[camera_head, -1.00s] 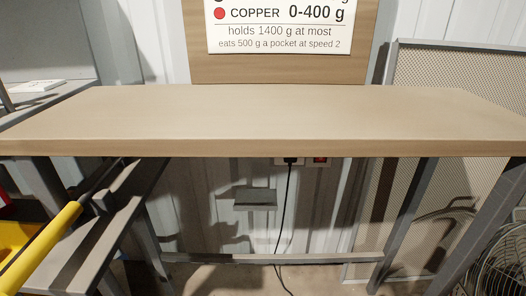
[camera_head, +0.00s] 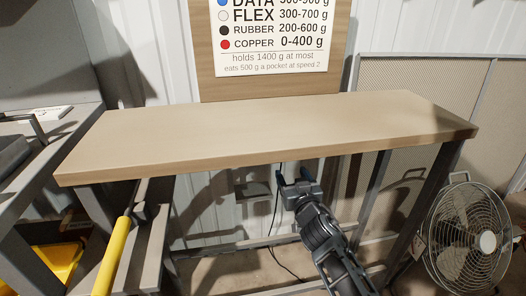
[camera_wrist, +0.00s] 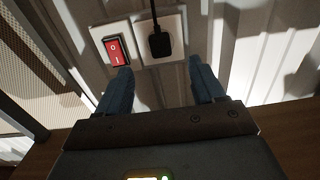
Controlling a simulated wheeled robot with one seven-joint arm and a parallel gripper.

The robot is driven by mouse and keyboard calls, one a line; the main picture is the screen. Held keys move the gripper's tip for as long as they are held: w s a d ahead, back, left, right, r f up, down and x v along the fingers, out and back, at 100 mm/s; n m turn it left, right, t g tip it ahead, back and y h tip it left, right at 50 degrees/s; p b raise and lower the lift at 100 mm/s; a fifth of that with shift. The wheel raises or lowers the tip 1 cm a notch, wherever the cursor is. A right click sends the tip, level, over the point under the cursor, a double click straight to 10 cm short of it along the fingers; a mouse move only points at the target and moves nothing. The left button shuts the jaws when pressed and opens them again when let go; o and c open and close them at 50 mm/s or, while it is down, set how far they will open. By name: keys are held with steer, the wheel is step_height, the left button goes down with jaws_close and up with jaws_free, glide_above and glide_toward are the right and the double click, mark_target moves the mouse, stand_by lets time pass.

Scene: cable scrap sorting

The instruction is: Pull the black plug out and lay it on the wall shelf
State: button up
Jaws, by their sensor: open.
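The black plug (camera_wrist: 159,45) sits in a white wall socket (camera_wrist: 178,24) in the wrist view, with its black cable running up out of that picture. My gripper (camera_wrist: 160,68) is open and empty. Its two blue fingers stand apart, one toward each side of the plug, and do not visibly touch it. In the head view my gripper (camera_head: 293,178) is below the table's rear area near the wall. The plug is hidden there, but the cable (camera_head: 275,205) hangs down. A small grey wall shelf (camera_head: 250,188) shows left of the cable.
A red rocker switch (camera_wrist: 115,49) sits beside the socket. The wooden tabletop (camera_head: 260,130) is bare and lies above my gripper. A fan (camera_head: 465,235) stands at the right, and a yellow-handled tool (camera_head: 115,255) leans at the left.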

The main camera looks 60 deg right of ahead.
steer(key=shift+w+d+r, duration=0.3)
steer(key=p+x, duration=0.1)
steer(key=x, duration=0.8)
stand_by(0.4)
stand_by(1.2)
jaws_close()
stand_by(0.6)
steer(key=shift+s, duration=0.1)
